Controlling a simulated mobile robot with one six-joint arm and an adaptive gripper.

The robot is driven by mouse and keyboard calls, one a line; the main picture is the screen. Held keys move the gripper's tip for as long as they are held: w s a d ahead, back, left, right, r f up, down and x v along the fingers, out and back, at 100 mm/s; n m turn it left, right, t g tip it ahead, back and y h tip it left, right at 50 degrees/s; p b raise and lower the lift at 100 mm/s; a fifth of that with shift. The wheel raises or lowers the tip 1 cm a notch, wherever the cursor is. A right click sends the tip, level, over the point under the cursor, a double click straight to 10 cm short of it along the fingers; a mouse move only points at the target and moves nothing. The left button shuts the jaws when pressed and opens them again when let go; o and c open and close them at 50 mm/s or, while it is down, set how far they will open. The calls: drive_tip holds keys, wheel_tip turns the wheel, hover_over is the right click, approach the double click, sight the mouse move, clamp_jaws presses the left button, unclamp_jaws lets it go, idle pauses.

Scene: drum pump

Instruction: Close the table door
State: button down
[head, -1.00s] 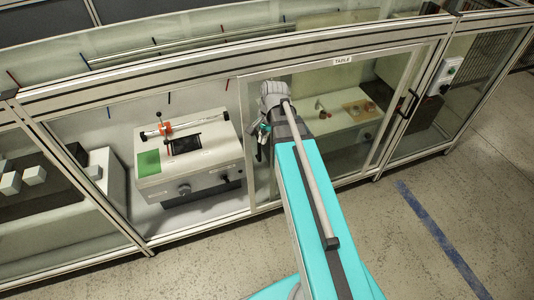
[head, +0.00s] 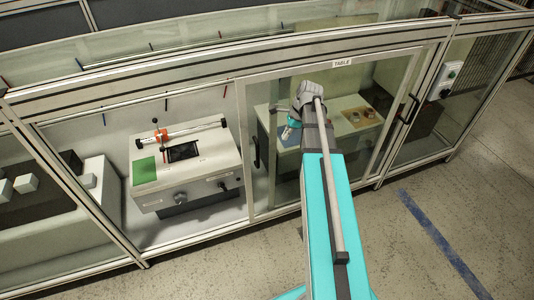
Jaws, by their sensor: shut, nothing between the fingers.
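The table door is the glazed panel (head: 282,192) under the "TABLE" label (head: 343,63). It looks in line with the cabinet frame, with its left edge beside the upright post. A dark handle (head: 256,153) shows near that left edge. My gripper (head: 289,132) is in front of the glass, to the right of this handle and apart from it in the picture. It is small and partly hidden by my wrist, shut and empty. My arm covers the middle of the door.
To the left, behind glass, stands a white bench unit (head: 190,165) with a green patch and knobs. Another dark handle (head: 412,108) is at the right, near a switch box (head: 444,80). The floor (head: 435,200) in front is clear, with a blue line.

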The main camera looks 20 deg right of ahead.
drive_tip(key=shift+f, duration=0.15)
drive_tip(key=b, duration=1)
approach(265, 155)
drive_tip(key=s+a+f, duration=0.2)
drive_tip(key=s+f, duration=0.2)
drive_tip(key=s, duration=0.1)
drive_tip(key=a, duration=0.1)
drive_tip(key=w+a, duration=0.1)
drive_tip(key=a, duration=0.1)
drive_tip(key=shift+w+a+r+p, duration=0.2)
drive_tip(key=shift+a+p, duration=0.15)
